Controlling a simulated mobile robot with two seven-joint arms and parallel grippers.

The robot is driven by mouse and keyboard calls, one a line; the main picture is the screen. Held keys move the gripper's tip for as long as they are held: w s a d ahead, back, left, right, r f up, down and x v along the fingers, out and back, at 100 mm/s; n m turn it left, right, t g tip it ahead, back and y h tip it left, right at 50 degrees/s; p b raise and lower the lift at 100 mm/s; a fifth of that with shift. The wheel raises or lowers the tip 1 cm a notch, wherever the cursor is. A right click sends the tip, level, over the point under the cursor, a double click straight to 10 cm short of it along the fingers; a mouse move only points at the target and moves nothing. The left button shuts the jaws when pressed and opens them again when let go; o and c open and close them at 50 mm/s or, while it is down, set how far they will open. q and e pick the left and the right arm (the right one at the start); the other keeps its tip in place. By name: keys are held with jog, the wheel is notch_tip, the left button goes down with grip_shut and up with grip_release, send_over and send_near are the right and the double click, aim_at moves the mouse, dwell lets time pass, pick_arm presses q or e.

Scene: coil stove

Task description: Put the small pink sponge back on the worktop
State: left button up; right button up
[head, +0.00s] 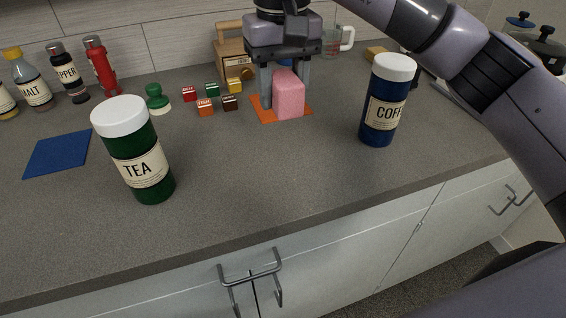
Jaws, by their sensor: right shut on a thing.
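The small pink sponge (289,97) stands upright over an orange mat (264,113) on the grey worktop (222,160). My right gripper (285,88) points down from above with its fingers on either side of the sponge, shut on it. The sponge's lower end looks at or very near the mat; I cannot tell whether it touches. The gripper hides part of the sponge's top. My left gripper is not in view.
A green TEA canister (142,165) stands front left and a blue COFFEE canister (375,122) right of the sponge. Several small coloured cubes (206,107) lie left of the mat. A blue mat (58,154) lies at far left. The front middle worktop is clear.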

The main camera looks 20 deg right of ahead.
send_over(283, 171)
notch_tip(283, 171, down, 9)
jog(key=shift+f, duration=0.15)
notch_tip(283, 171, down, 5)
jog(key=shift+f+p, duration=0.15)
jog(key=shift+p, duration=0.2)
jog(key=shift+f, duration=0.15)
jog(key=o, duration=1.1)
